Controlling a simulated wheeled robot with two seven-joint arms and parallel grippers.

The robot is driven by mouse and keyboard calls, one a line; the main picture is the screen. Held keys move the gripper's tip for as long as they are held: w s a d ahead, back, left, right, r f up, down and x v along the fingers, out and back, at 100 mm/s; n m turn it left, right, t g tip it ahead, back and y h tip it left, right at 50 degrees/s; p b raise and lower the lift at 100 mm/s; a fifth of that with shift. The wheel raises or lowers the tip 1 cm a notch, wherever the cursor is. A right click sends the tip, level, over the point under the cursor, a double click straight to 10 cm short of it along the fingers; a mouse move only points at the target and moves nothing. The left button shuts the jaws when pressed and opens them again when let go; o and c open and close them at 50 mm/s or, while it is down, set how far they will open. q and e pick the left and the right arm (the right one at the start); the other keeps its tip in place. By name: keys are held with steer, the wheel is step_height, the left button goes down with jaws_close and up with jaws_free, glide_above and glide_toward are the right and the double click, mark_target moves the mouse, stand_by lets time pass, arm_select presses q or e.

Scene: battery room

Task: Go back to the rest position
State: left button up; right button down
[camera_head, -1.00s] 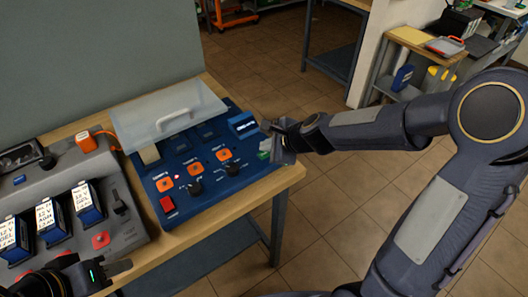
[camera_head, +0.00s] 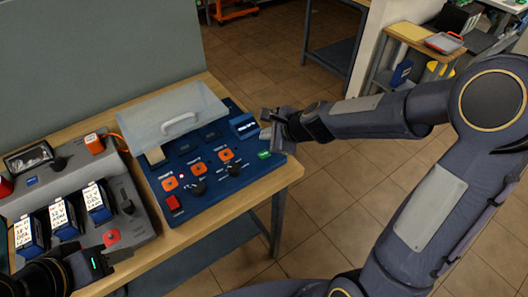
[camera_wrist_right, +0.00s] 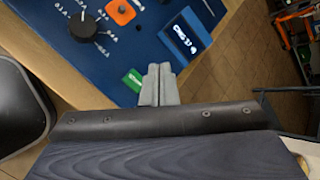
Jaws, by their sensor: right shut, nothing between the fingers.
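My right gripper (camera_head: 272,130) is shut and empty at the right end of the blue control panel (camera_head: 217,182), beside its small display (camera_head: 245,125) and behind the green button (camera_head: 264,154). In the right wrist view its two grey fingers (camera_wrist_right: 159,84) are together, and the green button (camera_wrist_right: 133,80) shows just left of them. My left gripper (camera_head: 98,263) is at the lower left, in front of the grey battery station (camera_head: 140,228) and close to its red button (camera_head: 111,237). Its fingers are too dark and small to read.
Several blue batteries (camera_head: 65,219) with white labels stand in the grey station. A clear cover with a handle (camera_head: 178,123) stands raised over the panel's back. The wooden bench edge (camera_head: 270,188) runs in front of my right gripper. Tiled floor (camera_head: 335,195) is open to the right.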

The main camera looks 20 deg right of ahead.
stand_by(0.5)
steer(key=s+d+r+n, duration=0.2)
steer(key=s+r+n, duration=0.65)
steer(key=s, duration=0.35)
steer(key=s+d+f+n+g+h, duration=0.1)
steer(key=s+d+f+n+g, duration=0.1)
steer(key=s+n, duration=0.8)
steer(key=s+d, duration=0.1)
steer(key=s, duration=0.4)
steer(key=shift+f, duration=0.3)
